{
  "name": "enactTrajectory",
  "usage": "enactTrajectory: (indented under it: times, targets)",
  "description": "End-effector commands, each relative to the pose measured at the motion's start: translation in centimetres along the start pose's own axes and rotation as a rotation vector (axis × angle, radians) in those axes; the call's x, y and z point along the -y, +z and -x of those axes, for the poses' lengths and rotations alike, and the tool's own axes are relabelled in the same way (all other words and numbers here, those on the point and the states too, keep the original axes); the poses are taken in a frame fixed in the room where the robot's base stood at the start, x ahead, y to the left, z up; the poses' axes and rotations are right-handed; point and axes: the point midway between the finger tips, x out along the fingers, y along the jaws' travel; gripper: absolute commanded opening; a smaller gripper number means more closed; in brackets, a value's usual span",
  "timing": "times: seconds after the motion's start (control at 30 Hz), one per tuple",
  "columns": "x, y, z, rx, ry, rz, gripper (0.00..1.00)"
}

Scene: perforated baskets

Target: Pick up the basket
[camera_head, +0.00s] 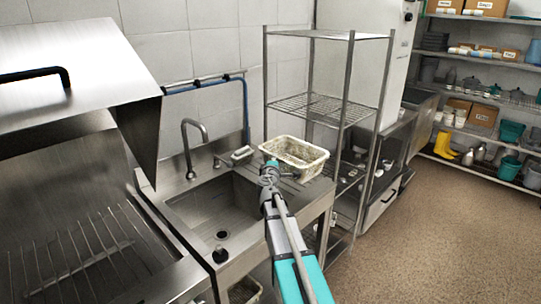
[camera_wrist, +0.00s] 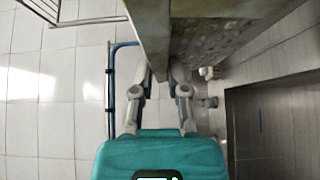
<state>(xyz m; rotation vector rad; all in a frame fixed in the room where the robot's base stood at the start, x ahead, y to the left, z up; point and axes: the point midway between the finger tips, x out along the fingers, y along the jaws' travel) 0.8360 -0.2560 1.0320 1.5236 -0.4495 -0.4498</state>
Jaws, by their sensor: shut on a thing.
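The basket (camera_head: 312,164) is an off-white, perforated, grimy tub with an open top, seen in the head view at the right end of the sink counter. It looks about level; whether its base touches the counter is not clear. My gripper (camera_head: 268,166) is at its near left side. In the wrist view, the basket's wall (camera_wrist: 153,35) runs between the two fingers of my gripper (camera_wrist: 164,72), which are shut on it. The gripper hides part of the basket's near side in the head view.
The steel sink (camera_head: 215,210) with its tap (camera_head: 187,140) lies left of the basket. A wire shelf rack (camera_head: 310,104) stands close behind and right. A large hooded steel appliance (camera_head: 75,75) fills the left. Open floor (camera_head: 430,240) is at the right.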

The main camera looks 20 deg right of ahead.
Motion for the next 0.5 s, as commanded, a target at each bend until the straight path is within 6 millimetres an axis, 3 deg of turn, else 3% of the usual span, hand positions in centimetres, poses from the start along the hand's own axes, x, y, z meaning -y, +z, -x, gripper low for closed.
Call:
enactTrajectory:
  times: [0.2, 0.5]
  targets:
    - [-1.1, 1.1, 2.1, 0.001, 0.000, 0.001, 0.00]
    - [-1.3, 1.4, 2.6, 0.001, 0.000, 0.001, 0.00]
